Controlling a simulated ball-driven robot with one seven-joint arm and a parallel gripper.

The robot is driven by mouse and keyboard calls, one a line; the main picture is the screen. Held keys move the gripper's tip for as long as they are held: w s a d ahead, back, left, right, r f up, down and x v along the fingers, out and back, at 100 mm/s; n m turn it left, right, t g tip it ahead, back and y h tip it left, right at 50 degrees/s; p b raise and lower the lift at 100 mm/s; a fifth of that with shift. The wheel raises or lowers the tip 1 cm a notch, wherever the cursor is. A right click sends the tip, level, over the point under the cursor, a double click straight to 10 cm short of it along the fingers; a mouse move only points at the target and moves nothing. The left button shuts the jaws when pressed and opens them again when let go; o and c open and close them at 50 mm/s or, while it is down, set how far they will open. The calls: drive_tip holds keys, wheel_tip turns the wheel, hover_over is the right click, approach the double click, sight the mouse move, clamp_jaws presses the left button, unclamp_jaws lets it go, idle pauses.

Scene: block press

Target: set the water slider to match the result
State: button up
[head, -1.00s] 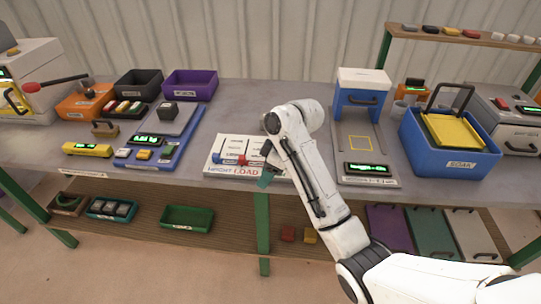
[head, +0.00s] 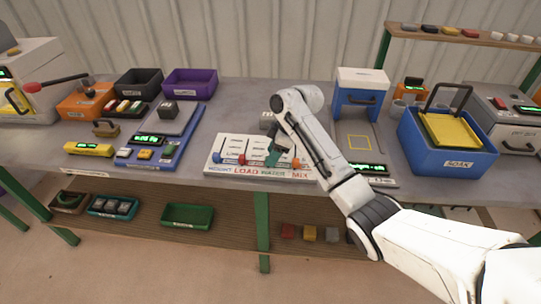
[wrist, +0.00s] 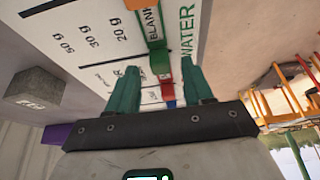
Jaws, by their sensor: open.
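The white slider board (head: 222,143) lies flat at the middle of the bench, with front labels WEIGHT, LOAD, WATER and MIX. Blue (head: 217,160), red (head: 242,160) and orange (head: 296,163) knobs show near its front edge. My gripper (head: 272,158) is over the WATER column, mostly hiding it in the head view. In the wrist view its green fingers are open, spread to either side of the green water knob (wrist: 159,60). That knob is beside the BLANK mark, with 20 g, 30 g and 50 g farther up. Contact cannot be told.
A blue scale (head: 150,155) with a lit readout and a grey block (head: 167,107) stands at left. Another grey block (wrist: 35,88) lies behind the board. The blue press (head: 357,105) and SOAK bin (head: 450,148) are at right. My arm crosses the bench's front right.

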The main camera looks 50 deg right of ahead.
drive_tip(key=shift+x, duration=1.05)
clamp_jaws()
